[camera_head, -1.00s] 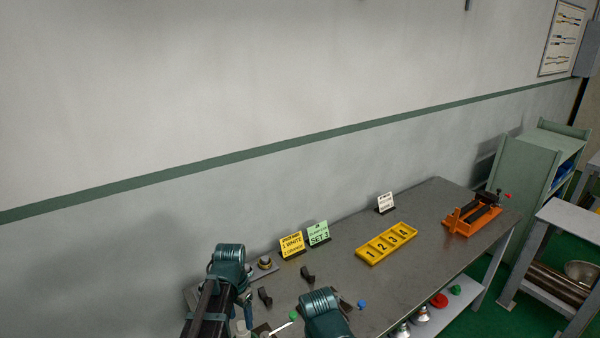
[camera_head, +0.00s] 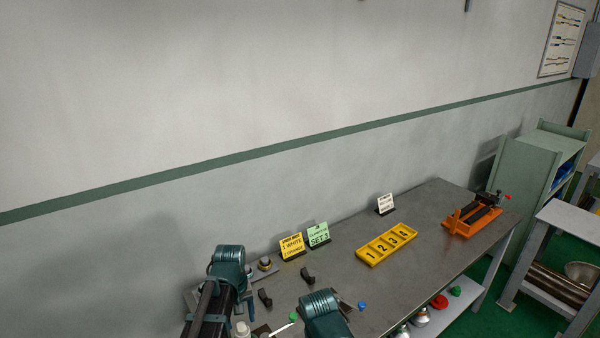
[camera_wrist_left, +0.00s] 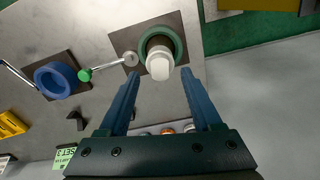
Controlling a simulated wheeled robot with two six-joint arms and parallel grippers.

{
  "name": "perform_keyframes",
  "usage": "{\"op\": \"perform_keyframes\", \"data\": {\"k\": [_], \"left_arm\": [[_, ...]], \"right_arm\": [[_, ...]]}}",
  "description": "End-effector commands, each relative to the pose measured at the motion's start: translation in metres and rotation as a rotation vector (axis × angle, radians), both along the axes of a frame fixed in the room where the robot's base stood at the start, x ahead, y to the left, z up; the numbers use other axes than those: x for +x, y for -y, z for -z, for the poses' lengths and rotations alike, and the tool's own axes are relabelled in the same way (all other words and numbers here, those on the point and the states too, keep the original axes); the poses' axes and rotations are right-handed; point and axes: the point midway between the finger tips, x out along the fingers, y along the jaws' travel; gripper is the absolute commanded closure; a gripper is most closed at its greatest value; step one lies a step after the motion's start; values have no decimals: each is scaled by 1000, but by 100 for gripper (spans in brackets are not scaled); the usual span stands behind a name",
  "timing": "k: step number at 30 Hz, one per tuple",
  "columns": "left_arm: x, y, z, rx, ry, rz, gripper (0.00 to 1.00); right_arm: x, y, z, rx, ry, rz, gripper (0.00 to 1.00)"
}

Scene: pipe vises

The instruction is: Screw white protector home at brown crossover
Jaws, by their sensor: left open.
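In the left wrist view, the white protector (camera_wrist_left: 158,67) sits on the end of a dark brownish stub, apparently the crossover (camera_wrist_left: 158,42), inside a green ring on a dark square plate. How far the protector is threaded on cannot be told. My left gripper (camera_wrist_left: 160,75) is open, with its two blue fingers reaching toward either side of the protector. No contact shows. In the head view a white piece (camera_head: 242,328) shows low beside my left arm, partly cut off by the frame. My right gripper's fingers are not visible.
In the wrist view, a blue ring (camera_wrist_left: 56,80) on a dark plate and a green-knobbed rod (camera_wrist_left: 105,68) lie left of the green ring. In the head view a yellow numbered tray (camera_head: 386,245), an orange vise (camera_head: 472,220) and small signs (camera_head: 292,247) stand on the grey bench (camera_head: 400,290).

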Motion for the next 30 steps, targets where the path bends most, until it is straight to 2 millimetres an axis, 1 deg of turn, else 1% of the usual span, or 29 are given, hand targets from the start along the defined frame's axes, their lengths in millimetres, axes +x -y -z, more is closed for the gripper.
{"op": "perform_keyframes", "data": {"k": [3,6,16,25,30], "left_arm": [[0,0,0,0,0,-101,34],[0,0,0,0,0,-141,34],[0,0,2,0,0,-144,34],[0,0,21,0,0,-143,34],[0,0,23,0,0,-143,34]], "right_arm": [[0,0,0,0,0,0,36],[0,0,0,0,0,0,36],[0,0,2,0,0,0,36],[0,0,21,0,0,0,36],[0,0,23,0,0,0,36]]}}
